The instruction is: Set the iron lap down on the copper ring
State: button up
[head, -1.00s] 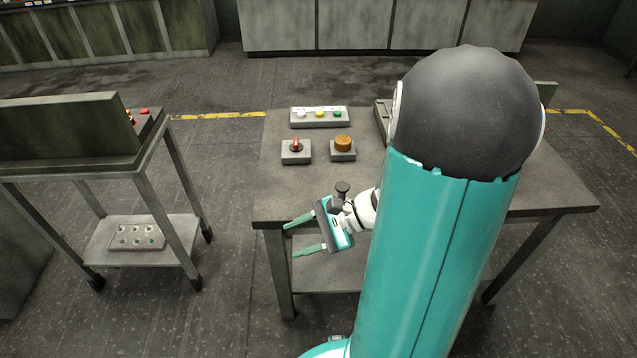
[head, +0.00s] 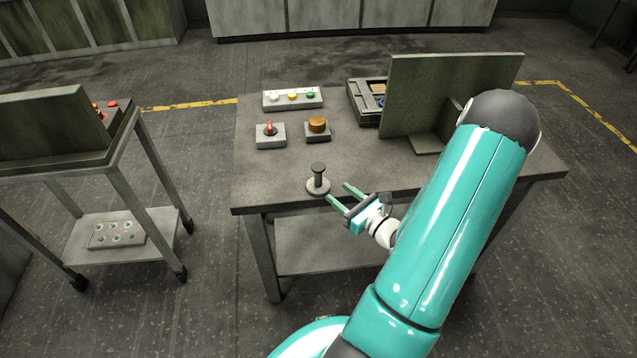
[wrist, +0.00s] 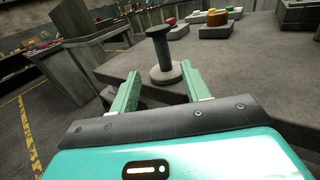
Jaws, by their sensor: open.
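The iron lap (head: 318,181), a dark grey spool shape with a round disc foot and a knob top, stands upright near the table's front edge. In the wrist view the lap (wrist: 160,52) stands just beyond and between my fingertips. My gripper (head: 337,190) is open and empty, its two green fingers pointing at the lap from the right; the gripper (wrist: 162,62) also shows in the wrist view. A copper-brown round piece (head: 317,124) sits on a small grey block behind the lap; I cannot tell whether it is a ring.
A grey block with a red-tipped piece (head: 270,129) stands left of the brown piece. Behind is a box with white, yellow and green buttons (head: 292,98). An upright panel (head: 450,95) and a compartment tray (head: 362,103) stand right. Bare table (head: 260,185) lies left of the lap.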

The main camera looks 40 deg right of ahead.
aim_at(321, 177)
jog(key=w, duration=0.8)
jog(key=shift+d, duration=0.2)
jog(key=shift+r, duration=0.1)
grip_shut()
